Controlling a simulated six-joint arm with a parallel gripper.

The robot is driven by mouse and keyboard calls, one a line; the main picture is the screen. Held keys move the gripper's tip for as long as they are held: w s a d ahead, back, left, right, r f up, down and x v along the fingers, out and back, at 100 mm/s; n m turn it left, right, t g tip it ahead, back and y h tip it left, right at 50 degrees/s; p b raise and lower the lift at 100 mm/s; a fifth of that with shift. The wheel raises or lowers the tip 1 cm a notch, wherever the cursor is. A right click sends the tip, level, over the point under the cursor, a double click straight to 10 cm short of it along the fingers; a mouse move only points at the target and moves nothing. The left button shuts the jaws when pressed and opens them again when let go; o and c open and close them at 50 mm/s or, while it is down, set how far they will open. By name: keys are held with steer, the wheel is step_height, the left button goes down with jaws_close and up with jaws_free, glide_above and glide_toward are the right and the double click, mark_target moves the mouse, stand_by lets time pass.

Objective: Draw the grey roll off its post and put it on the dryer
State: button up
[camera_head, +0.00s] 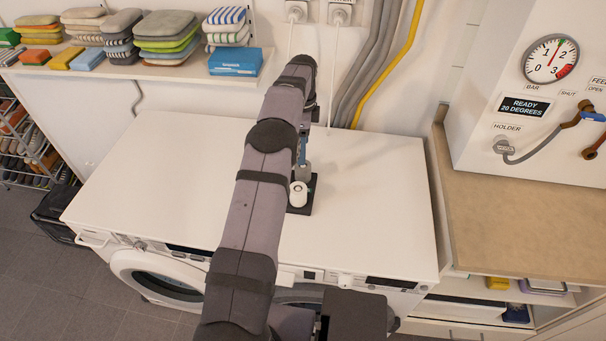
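A small dark stand (312,187) sits on the white machine top (375,190), right of my arm. A white roll (298,194) stands upright at its front. A grey roll-like shape (304,172) shows just behind it, partly hidden. My gripper (303,158) points down over the back of the stand, at or just above the grey shape. Its fingers are too small and covered to tell open from shut, or whether they touch the roll. Two front-loading machines stand under the top; which is the dryer I cannot tell.
A shelf at the back left holds folded cloth stacks (168,32) and a blue box (235,62). Grey pipes and a yellow pipe (402,65) run up the wall behind. A gauge panel (550,59) stands at right. The white top is clear left and right of my arm.

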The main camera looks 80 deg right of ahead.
steer(key=shift+r, duration=1.2)
